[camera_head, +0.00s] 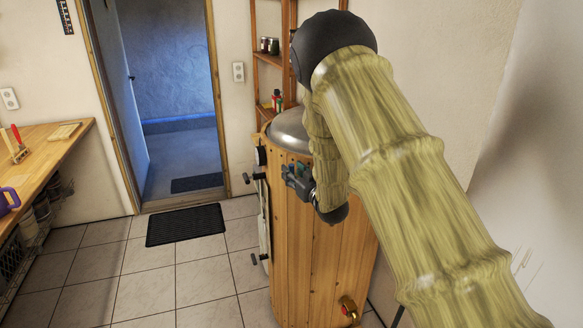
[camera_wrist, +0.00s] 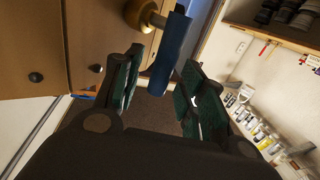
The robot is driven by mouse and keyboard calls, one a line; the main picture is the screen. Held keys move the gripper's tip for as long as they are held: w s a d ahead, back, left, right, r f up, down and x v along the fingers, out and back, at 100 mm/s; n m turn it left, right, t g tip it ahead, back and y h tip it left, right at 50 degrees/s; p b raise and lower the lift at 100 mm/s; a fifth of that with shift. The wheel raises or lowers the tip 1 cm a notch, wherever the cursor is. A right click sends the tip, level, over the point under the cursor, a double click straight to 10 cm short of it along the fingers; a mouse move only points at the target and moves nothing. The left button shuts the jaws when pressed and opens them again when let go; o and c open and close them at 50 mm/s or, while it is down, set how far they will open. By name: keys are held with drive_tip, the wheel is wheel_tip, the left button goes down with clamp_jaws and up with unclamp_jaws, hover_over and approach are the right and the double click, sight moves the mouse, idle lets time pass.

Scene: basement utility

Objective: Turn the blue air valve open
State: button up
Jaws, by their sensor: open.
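The blue valve handle (camera_wrist: 171,52) shows in the wrist view as a flat blue lever on a brass stem (camera_wrist: 141,14) that comes out of a wooden wall. My gripper (camera_wrist: 162,63) is open, with one green-padded finger on each side of the lever's lower part in the picture. I cannot tell whether either finger touches it. In the head view my gripper (camera_head: 291,173) is at the upper side of a round wooden-clad tank (camera_head: 300,245) with a metal dome; the blue handle cannot be made out there.
A brass valve with a red part (camera_head: 348,309) sits low on the tank. Black handles (camera_head: 247,179) stick out on its left side. A wooden shelf (camera_head: 268,58) stands behind, a workbench (camera_head: 50,150) at left. The tiled floor between holds a black mat (camera_head: 186,225).

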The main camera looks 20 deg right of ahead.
drive_tip(key=shift+w+a, duration=0.15)
drive_tip(key=shift+w, duration=0.7)
clamp_jaws()
